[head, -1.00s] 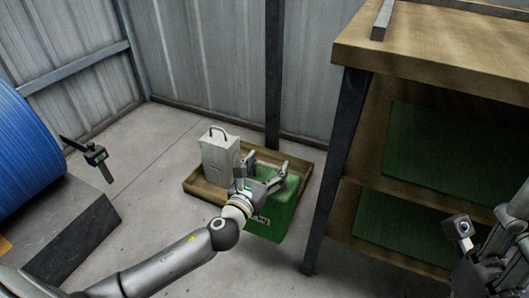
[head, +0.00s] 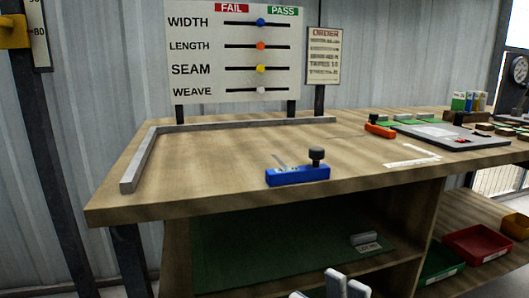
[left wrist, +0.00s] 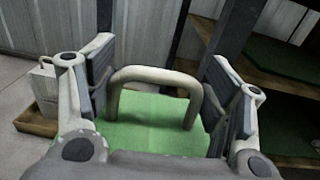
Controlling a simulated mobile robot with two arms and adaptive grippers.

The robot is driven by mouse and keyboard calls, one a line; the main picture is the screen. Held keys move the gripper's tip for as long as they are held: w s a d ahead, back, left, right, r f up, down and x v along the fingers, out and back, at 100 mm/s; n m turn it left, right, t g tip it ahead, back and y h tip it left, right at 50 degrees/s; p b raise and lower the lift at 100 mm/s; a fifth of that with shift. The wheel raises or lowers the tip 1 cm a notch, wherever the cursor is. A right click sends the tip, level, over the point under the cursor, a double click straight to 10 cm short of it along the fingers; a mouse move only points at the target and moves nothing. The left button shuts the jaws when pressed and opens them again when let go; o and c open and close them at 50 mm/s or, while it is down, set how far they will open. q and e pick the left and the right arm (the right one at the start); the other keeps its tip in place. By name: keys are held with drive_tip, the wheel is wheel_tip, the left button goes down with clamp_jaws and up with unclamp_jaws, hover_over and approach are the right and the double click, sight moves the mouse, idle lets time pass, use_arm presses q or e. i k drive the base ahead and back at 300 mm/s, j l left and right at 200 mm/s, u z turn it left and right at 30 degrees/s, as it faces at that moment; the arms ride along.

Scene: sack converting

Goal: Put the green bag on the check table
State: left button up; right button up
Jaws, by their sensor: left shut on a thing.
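In the left wrist view my left gripper (left wrist: 155,95) has its two fingers on either side of the beige handle (left wrist: 155,75) of the green bag (left wrist: 150,128) and is shut on it. The bag's green top shows below the handle; its lower part is hidden. The check table (head: 230,185) is wooden, with a low grey fence along its left and back edges. The left part of its top is bare. Pale fingertips show at the bottom edge of the head view; I cannot tell which gripper they belong to.
A blue gauge (head: 298,175) stands near the table's front edge. An orange tool (head: 380,130) and a grey plate (head: 455,136) lie further right. A check board (head: 232,50) stands behind. In the left wrist view, a white bag (left wrist: 45,85) stands in a wooden tray (left wrist: 35,122) at left.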

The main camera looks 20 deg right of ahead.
sight(269, 147)
drive_tip(key=k+l, duration=0.1)
drive_tip(key=l, duration=1.3)
drive_tip(key=k, duration=0.05)
